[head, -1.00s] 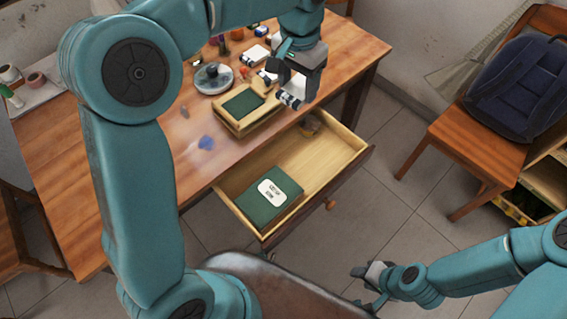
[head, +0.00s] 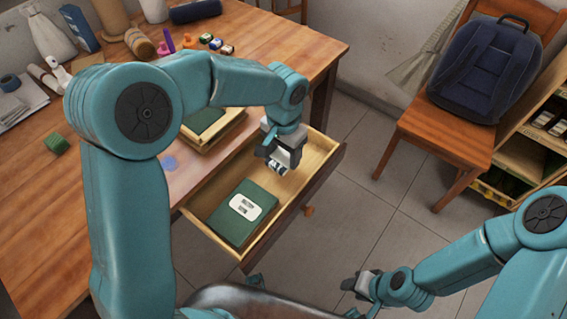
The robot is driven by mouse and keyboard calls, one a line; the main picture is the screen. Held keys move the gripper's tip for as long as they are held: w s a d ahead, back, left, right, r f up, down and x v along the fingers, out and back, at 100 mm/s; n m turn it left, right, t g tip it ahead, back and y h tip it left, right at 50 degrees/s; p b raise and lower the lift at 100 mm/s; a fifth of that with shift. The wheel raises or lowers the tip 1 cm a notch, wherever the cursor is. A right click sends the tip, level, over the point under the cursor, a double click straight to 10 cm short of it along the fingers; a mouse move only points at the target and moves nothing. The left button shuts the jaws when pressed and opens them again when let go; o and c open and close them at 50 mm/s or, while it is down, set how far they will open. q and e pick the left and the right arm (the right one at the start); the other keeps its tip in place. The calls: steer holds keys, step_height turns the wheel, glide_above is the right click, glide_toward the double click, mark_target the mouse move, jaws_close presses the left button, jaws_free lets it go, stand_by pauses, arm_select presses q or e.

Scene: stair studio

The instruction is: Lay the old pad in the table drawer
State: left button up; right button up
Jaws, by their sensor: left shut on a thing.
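The table drawer (head: 325,158) is pulled open at the table's front right side. My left gripper (head: 279,167) is over the back right part of the drawer, pointing down. It is shut on a small white and dark thing, likely the old pad, mostly hidden by the fingers. I cannot tell whether this thing touches the drawer floor. A green book (head: 236,222) with a white label lies flat in the near left part of the drawer. My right gripper (head: 358,288) is low at the right, away from the drawer, and looks empty.
A wooden box with a green top (head: 204,122) sits on the table (head: 100,205) beside the drawer, partly behind my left arm. Several small blocks (head: 216,44) stand farther back. A chair (head: 440,135) with a blue backpack (head: 485,68) stands at the right.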

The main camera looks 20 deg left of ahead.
mark_target(284, 157)
arm_select(q)
step_height(284, 157, down, 4)
steer(key=shift+s+r+b, duration=0.1)
steer(key=shift+r+b, duration=0.1)
steer(key=shift+b, duration=0.15)
steer(key=shift+f, duration=0.4)
steer(key=shift+r, duration=0.1)
steer(key=shift+f, duration=0.2)
steer(key=o, duration=1.1)
steer(key=shift+c, duration=0.2)
steer(key=shift+r, duration=0.15)
